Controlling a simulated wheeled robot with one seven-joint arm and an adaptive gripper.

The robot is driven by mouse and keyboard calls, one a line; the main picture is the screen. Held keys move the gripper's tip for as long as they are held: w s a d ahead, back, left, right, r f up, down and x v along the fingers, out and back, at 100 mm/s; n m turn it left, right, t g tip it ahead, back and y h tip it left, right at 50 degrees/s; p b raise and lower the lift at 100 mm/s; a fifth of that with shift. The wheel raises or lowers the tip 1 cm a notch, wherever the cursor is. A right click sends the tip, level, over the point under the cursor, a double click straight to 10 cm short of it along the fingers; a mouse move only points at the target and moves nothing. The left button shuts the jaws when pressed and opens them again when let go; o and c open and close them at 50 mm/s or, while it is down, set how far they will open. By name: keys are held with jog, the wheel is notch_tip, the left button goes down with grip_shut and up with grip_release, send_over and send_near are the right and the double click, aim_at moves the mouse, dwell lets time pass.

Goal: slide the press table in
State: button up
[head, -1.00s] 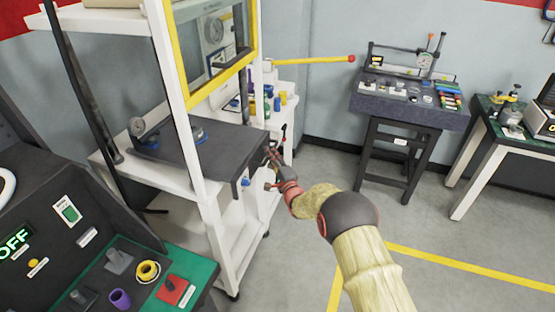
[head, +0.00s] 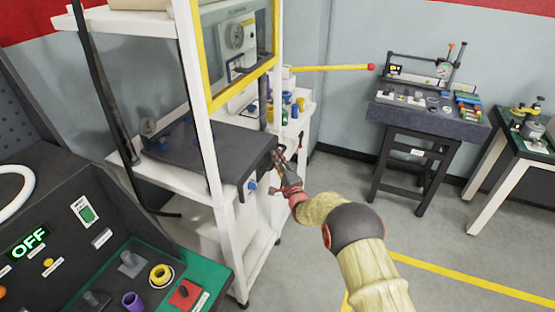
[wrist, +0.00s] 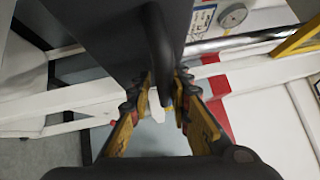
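The press table (head: 228,146) is a dark grey slab in the white frame, under the yellow-edged guard. Its front end sticks out past the frame's near post. My gripper (head: 279,160) is at this front end, on the side facing the aisle. In the wrist view, the slab (wrist: 85,40) fills the upper left. A dark rounded handle bar (wrist: 162,40) lies between the two fingers of my gripper (wrist: 166,85), which are closed in on both sides of it. The fingers hide part of the contact.
The white frame post (head: 212,150) stands left of my gripper. A yellow rod with a red tip (head: 330,68) juts out behind. A control panel (head: 110,262) reading OFF is at lower left. Clear floor (head: 330,180) lies to the right, before a dark test bench (head: 430,115).

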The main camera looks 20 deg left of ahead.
jog(key=shift+o, duration=1.1)
jog(key=shift+d+r, duration=0.1)
jog(key=shift+d, duration=0.15)
jog(key=shift+s+d, duration=0.1)
jog(key=v, duration=1.1)
jog(key=shift+s, duration=0.25)
jog(key=shift+d, duration=0.1)
jog(key=shift+c, duration=0.4)
